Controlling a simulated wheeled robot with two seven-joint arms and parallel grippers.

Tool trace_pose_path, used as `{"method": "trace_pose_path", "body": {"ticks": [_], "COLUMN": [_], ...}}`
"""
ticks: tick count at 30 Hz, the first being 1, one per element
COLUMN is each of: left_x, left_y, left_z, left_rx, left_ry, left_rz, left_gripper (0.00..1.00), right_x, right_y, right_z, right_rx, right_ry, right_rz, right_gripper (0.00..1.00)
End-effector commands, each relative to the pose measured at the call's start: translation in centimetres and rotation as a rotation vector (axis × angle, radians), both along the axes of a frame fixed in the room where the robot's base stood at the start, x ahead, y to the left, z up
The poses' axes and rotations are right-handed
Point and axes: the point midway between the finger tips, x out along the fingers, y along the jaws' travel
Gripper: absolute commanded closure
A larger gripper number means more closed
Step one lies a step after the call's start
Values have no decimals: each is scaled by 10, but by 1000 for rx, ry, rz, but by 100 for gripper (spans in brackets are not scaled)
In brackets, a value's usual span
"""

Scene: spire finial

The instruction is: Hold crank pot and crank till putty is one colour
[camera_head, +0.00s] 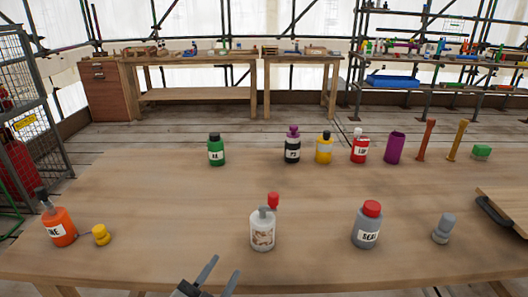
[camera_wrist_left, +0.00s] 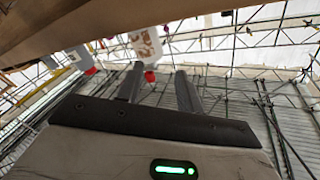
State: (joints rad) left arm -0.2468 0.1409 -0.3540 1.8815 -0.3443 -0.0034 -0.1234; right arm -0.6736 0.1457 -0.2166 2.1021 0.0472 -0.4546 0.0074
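The crank pot (camera_head: 262,233) is a small pale pot with a mottled brown-and-white front. It stands upright near the middle front of the table. A grey crank with a red knob (camera_head: 273,200) rises from its top. My left gripper (camera_head: 225,266) is at the front table edge, left of the pot and nearer to me. Its fingers are apart, with nothing between them. In the left wrist view the open fingers (camera_wrist_left: 159,70) point towards the pot (camera_wrist_left: 147,42), which appears beyond the tips and apart from them. My right gripper is not in view.
A grey bottle with a red cap (camera_head: 367,226) and a grey stopper-like piece (camera_head: 443,229) stand to the right. An orange bottle (camera_head: 59,227) and a small yellow piece (camera_head: 101,235) stand left. Several bottles, including a green one (camera_head: 216,150), line the back. The table between is clear.

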Motion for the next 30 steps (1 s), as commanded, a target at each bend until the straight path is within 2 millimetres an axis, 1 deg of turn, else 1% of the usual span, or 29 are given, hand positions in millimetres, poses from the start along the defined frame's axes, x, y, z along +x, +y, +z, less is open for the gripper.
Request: {"method": "trace_pose_path", "body": {"ticks": [1, 2, 3, 5, 6, 8, 9, 11, 12, 14, 15, 17, 19, 22, 23, 24, 26, 27, 29, 30], "left_x": [23, 31, 39, 44, 43, 40, 37, 34, 33, 37, 42, 55, 73, 97, 103, 109, 116, 119, 121, 122], "left_y": [-22, -37, -58, -89, -109, -137, -153, -172, -180, -185, -183, -173, -153, -118, -108, -95, -80, -73, -67, -64], "left_z": [35, 55, 80, 112, 130, 150, 158, 164, 164, 161, 157, 154, 156, 167, 172, 178, 188, 192, 196, 198], "left_rx": [86, 146, 228, 356, 445, 583, 681, 832, 939, 1106, 1221, 1391, 1577, 1801, -1850, -1836, -1823, -1817, -1809, -1807], "left_ry": [-189, -303, -460, -690, -842, -1062, -1204, -1404, -1528, -1692, -1783, -1884, -1945, -1943, 1923, 1827, 1714, 1664, 1617, 1598], "left_rz": [-66, -110, -172, -267, -335, -441, -517, -643, -732, -880, -984, -1150, -1343, -1594, 1652, 1663, 1675, 1682, 1689, 1693], "left_gripper": [64, 64, 64, 64, 64, 64, 64, 64, 64, 64, 64, 64, 64, 64, 64, 64, 64, 64, 64, 64], "right_x": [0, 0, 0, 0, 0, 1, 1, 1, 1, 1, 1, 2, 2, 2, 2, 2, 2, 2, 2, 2], "right_y": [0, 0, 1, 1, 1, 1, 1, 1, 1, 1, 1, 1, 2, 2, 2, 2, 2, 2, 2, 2], "right_z": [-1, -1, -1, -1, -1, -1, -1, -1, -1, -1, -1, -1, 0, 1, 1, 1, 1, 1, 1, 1], "right_rx": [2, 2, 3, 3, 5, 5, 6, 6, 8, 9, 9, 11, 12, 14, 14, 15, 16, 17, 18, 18], "right_ry": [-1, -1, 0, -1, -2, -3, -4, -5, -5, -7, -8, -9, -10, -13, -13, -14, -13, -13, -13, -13], "right_rz": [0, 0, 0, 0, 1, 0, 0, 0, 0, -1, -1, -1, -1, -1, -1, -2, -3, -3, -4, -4], "right_gripper": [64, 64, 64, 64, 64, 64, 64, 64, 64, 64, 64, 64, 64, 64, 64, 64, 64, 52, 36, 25]}}
